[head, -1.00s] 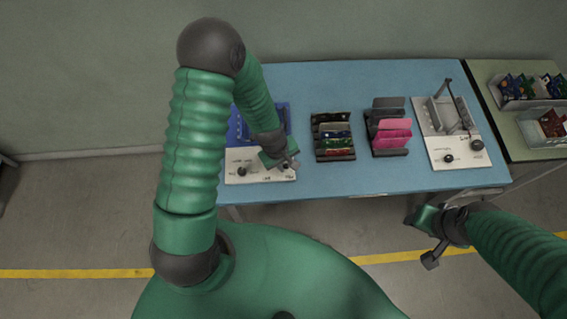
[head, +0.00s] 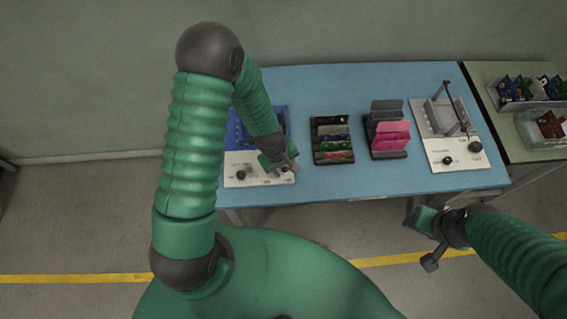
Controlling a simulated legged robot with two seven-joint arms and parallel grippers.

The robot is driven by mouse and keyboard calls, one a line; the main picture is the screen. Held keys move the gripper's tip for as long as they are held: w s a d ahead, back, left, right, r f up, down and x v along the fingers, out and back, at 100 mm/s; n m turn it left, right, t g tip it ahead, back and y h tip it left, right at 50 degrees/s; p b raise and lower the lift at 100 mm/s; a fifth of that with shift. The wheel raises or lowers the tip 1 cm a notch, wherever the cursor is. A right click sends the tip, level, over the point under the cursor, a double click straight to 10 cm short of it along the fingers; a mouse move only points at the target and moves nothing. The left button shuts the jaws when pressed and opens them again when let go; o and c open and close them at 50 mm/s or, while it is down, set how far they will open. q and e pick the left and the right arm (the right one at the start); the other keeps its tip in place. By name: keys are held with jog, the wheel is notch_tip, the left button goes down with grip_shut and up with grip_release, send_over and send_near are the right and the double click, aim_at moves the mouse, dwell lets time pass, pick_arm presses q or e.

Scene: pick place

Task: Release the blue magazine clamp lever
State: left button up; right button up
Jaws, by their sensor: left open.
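The blue magazine (head: 236,135) stands at the left end of the blue table, on a device with a white front panel (head: 257,178). The panel carries a black knob (head: 241,174) and small markings. My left arm covers much of the magazine, and I cannot make out the clamp lever. My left gripper (head: 286,166) is open, at the right part of the panel; I cannot tell whether it touches anything. My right gripper (head: 431,250) hangs in front of the table, away from the device; its jaws are too small to read.
A black rack with several boards (head: 332,148) and a rack with pink cards (head: 391,138) stand mid-table. A second white device (head: 446,150) with a grey frame is at right. Bins of parts (head: 530,88) sit on a side table. Bare table lies between the racks.

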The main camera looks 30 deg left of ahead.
pick_arm(q)
notch_tip(320, 180, up, 16)
jog(key=s+a+p, duration=0.1)
jog(key=s+p, duration=0.1)
jog(key=shift+s+a+r, duration=0.2)
jog(key=shift+s+a, duration=0.05)
jog(key=shift+a, duration=0.15)
jog(key=s+d+r+m+y, duration=0.1)
jog(key=s+r+m, duration=0.3)
jog(key=m, duration=0.7)
jog(key=shift+d+r+t, duration=0.2)
jog(key=shift+d+t, duration=0.2)
jog(key=shift+s, duration=0.25)
